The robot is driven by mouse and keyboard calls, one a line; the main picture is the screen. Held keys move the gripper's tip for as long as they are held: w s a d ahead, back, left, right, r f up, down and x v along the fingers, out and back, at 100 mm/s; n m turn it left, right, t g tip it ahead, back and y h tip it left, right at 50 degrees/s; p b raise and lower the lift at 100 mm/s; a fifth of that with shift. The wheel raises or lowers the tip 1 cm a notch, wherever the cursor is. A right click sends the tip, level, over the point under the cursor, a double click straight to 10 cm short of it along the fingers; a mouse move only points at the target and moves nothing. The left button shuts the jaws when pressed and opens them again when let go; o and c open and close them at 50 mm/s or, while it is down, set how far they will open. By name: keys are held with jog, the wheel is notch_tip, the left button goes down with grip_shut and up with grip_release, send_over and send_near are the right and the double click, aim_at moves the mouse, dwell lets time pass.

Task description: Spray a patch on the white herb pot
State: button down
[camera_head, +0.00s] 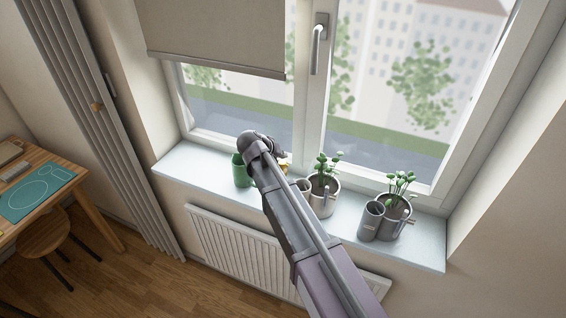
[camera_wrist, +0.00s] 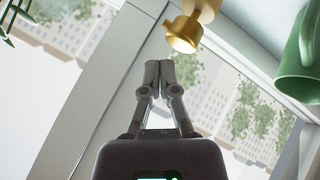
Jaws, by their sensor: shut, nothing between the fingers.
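Two herb pots with green leaves stand on the sill in the head view, a middle pot (camera_head: 324,204) and a right pot (camera_head: 390,229). In the head view only a yellow bit (camera_head: 284,168) shows beside my arm. My gripper (camera_wrist: 160,64) is shut and empty, its fingertips close to the brass head in the picture, with no visible contact.
A green mug (camera_wrist: 298,50) stands at the sill's left, also in the head view (camera_head: 239,172). The window frame (camera_head: 311,110) rises behind. A radiator (camera_head: 235,250) is below the sill (camera_head: 425,248).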

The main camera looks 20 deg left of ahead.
aim_at(282, 164)
jog(key=shift+f, duration=0.15)
jog(key=shift+f+b, duration=0.3)
jog(key=shift+b, duration=0.15)
jog(key=shift+f+b, duration=0.7)
dwell(1.3)
jog(key=shift+r, duration=0.2)
jog(key=shift+r+p, duration=1)
jog(key=shift+p, duration=0.2)
notch_tip(282, 164, up, 6)
jog(key=p, duration=0.6)
dwell(0.9)
